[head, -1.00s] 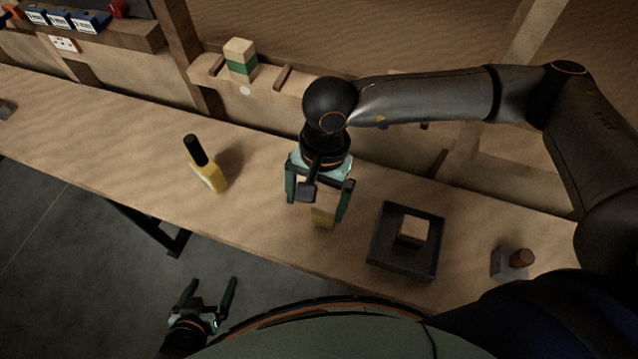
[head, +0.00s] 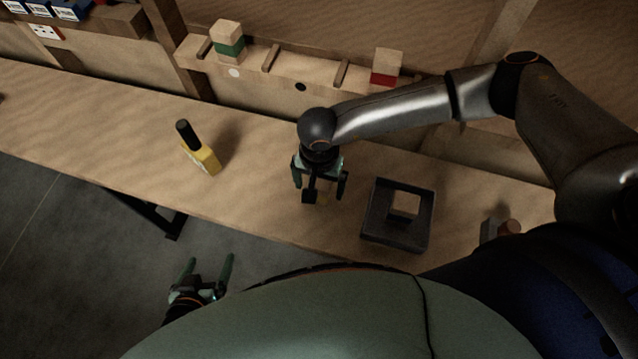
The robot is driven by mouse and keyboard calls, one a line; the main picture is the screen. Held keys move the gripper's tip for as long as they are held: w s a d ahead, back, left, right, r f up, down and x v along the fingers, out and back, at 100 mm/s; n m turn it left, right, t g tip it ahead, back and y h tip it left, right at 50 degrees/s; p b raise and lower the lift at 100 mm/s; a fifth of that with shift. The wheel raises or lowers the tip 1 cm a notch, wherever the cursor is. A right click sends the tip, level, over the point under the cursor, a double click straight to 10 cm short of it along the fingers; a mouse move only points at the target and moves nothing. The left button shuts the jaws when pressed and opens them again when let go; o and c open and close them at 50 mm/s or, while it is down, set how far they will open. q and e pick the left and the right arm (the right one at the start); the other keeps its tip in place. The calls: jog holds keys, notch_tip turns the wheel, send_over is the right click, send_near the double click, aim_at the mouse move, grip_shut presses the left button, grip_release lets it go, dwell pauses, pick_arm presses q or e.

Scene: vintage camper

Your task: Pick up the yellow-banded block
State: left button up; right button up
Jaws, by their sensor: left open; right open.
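A small block with a yellowish part (head: 321,197) is on the wooden bench, mostly hidden by my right gripper; I take it to be the yellow-banded block. My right gripper (head: 319,192) points down over it, with one open finger on either side of the block. Whether the fingers touch it cannot be told. My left gripper (head: 210,264) is open and empty, low in front of the bench edge and well away from the block.
A dark square tray (head: 374,232) holding a pale wooden block (head: 405,205) stands right of my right gripper. A green-banded block (head: 229,46) and a red-banded block (head: 384,78) sit on the rear rack (head: 315,75).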

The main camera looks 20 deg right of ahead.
jog(key=shift+f, duration=0.55)
jog(key=c, duration=1.5)
